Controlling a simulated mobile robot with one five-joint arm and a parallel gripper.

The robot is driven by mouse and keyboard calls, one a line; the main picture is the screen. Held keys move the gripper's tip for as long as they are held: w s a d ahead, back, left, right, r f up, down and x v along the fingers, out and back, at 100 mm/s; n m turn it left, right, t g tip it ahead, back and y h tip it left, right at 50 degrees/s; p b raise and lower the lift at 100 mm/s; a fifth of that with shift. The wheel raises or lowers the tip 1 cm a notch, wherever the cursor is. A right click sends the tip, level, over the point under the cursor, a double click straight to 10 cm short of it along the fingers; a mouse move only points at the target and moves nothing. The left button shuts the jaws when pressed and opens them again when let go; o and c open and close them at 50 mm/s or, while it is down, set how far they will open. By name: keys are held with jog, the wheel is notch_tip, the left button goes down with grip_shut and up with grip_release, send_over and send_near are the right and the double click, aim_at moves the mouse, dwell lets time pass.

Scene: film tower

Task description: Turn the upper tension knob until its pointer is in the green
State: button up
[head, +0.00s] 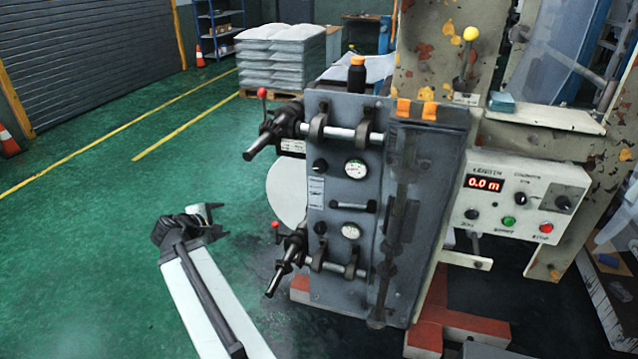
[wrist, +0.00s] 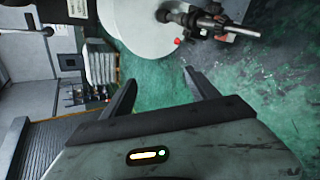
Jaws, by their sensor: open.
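The upper tension knob (head: 320,166) is a small black knob on the grey panel (head: 340,275). A round white dial (head: 355,169) sits just right of it; its pointer and any green zone are too small to read. A similar lower knob (head: 320,227) has its own dial (head: 351,231) below. My gripper (head: 212,217) is left of the panel and apart from it, above the floor. In the wrist view my gripper (wrist: 160,84) has its two fingers spread with nothing between them. Neither knob is clearly visible in the wrist view.
Two shafts with red-tipped levers (head: 262,93) stick out left from the panel, one high, one low. A white roll (head: 287,190) is behind it; it also shows in the wrist view (wrist: 150,28). A control box (head: 515,210) is at right.

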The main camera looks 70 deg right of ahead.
jog(key=s+d+r+n+g+h+b, duration=0.1)
jog(key=s+d+n+h+b, duration=0.15)
jog(key=s+d, duration=0.45)
jog(key=s+d+r+n+h+b, duration=0.1)
jog(key=s+d+r+n+h, duration=0.15)
jog(key=s+d, duration=0.45)
jog(key=n+h+b, duration=0.2)
jog(key=n, duration=0.4)
send_near(319, 168)
jog(key=d, duration=0.2)
jog(key=shift+g, duration=0.3)
jog(key=shift+w+d+r+p, duration=0.1)
jog(key=shift+d+p, duration=0.2)
jog(key=shift+d, duration=3.25)
